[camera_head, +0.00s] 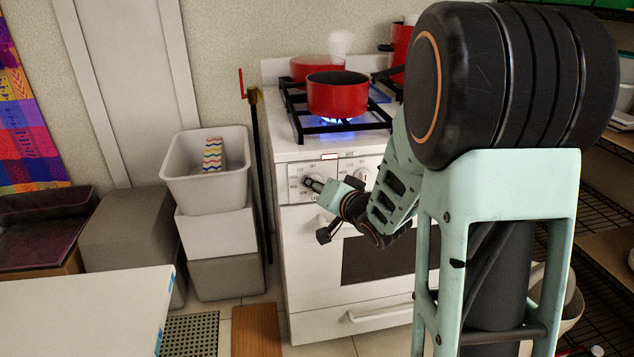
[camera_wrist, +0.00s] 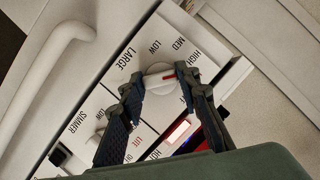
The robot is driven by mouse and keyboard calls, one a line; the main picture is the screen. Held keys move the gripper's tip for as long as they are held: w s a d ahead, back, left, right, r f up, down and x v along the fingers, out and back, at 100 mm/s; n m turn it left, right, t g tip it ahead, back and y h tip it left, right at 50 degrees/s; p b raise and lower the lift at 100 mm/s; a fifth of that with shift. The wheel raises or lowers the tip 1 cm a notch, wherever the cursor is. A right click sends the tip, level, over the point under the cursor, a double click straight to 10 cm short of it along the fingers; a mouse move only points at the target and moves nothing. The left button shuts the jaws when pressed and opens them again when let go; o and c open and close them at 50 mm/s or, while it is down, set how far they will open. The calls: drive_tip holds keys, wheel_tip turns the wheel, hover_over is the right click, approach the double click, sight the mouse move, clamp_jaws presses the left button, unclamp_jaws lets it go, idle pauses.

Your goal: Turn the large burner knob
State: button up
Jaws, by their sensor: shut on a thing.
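The large burner knob (camera_wrist: 157,72) is a white round dial with a red mark, on a white panel lettered LARGE, LOW, MED and HIGH. In the wrist view the red mark lies on the knob's right side. My gripper (camera_wrist: 156,82) is shut on the knob, with one dark finger at each side. In the head view my gripper (camera_head: 312,184) is at the left knob on the stove front, and its fingers hide most of that knob. The stove (camera_head: 300,239) is white, and a blue flame (camera_head: 338,122) burns under the front red pot (camera_head: 337,97).
A second knob (camera_head: 361,175) sits right of my gripper. The oven handle runs below the panel. Another red pot (camera_head: 316,66) stands behind. Stacked crates (camera_head: 216,183) stand left of the stove, beside a dark upright pole (camera_head: 261,180). A white tabletop (camera_head: 85,310) is at lower left.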

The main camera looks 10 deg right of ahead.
drive_tip(key=m+t+y+p, duration=0.1)
drive_tip(key=m, duration=0.1)
drive_tip(key=m+y+p, duration=0.1)
drive_tip(key=m, duration=0.2)
drive_tip(key=m+t+y, duration=0.1)
drive_tip(key=m, duration=0.2)
drive_tip(key=shift+d+f+t+y+p, duration=0.2)
drive_tip(key=shift+t+y+p, duration=0.1)
drive_tip(key=shift+p, duration=0.1)
drive_tip(key=shift+a+m, duration=0.1)
drive_tip(key=shift+m, duration=0.3)
drive_tip(key=o, duration=1.2)
drive_tip(key=shift+c, duration=0.2)
drive_tip(key=v, duration=1.2)
drive_tip(key=shift+f, duration=0.1)
